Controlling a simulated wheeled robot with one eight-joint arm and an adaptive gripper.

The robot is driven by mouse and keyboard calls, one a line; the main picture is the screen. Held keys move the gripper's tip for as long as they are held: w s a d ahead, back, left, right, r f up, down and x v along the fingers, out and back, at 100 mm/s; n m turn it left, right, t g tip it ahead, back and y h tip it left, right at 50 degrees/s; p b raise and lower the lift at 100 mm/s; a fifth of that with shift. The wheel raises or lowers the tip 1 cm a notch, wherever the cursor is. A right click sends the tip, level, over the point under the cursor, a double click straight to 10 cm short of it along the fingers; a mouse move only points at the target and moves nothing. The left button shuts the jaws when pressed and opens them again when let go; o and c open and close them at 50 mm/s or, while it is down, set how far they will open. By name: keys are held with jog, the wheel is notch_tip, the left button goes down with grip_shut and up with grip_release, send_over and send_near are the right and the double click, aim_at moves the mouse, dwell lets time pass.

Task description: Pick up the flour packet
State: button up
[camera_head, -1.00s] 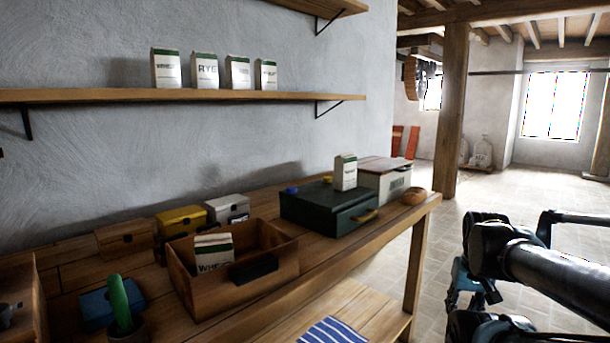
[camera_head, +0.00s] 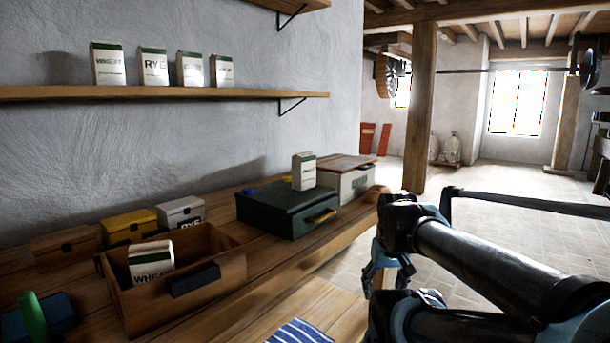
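Several white flour packets with green tops are in view. One packet (camera_head: 304,171) stands upright on the dark green box on the bench. A packet marked WHEAT (camera_head: 151,262) sits slightly tilted in an open wooden box (camera_head: 221,298). A row of packets stands on the wall shelf, with a WHEAT packet (camera_head: 108,64) at its left and a RYE packet (camera_head: 154,67) beside it. My arm reaches in from the lower right, in front of the bench's right end and apart from the packets. I cannot make out my gripper's fingers.
The dark green box (camera_head: 272,222) has a yellowish handle. A white box with a wooden lid (camera_head: 354,187) stands behind it, near a round loaf (camera_head: 377,193). Yellow (camera_head: 128,225) and white (camera_head: 181,213) small boxes stand at the wall. A striped cloth (camera_head: 298,333) lies lower down.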

jog(key=shift+o, duration=1.3)
jog(key=w+a+r+n, duration=0.2)
jog(key=w+a+r, duration=0.2)
jog(key=w+r, duration=0.4)
jog(key=w+a+r+n+g, duration=0.1)
jog(key=w+r, duration=0.7)
jog(key=r, duration=0.9)
jog(key=a+n, duration=0.1)
jog(key=a, duration=0.1)
jog(key=shift+w+a+n, duration=0.3)
jog(key=shift+w+a, duration=0.05)
jog(key=n+g, duration=0.1)
jog(key=n, duration=0.4)
send_near(305, 155)
jog(key=f, duration=0.6)
jog(key=w+f, duration=0.1)
jog(key=f, duration=0.2)
jog(key=shift+f, duration=0.3)
jog(key=shift+s+a+f, duration=0.1)
jog(key=shift+f, duration=1.25)
jog(key=shift+s+a+f, duration=0.1)
jog(key=shift+f, duration=1.25)
jog(key=c, duration=1.5)
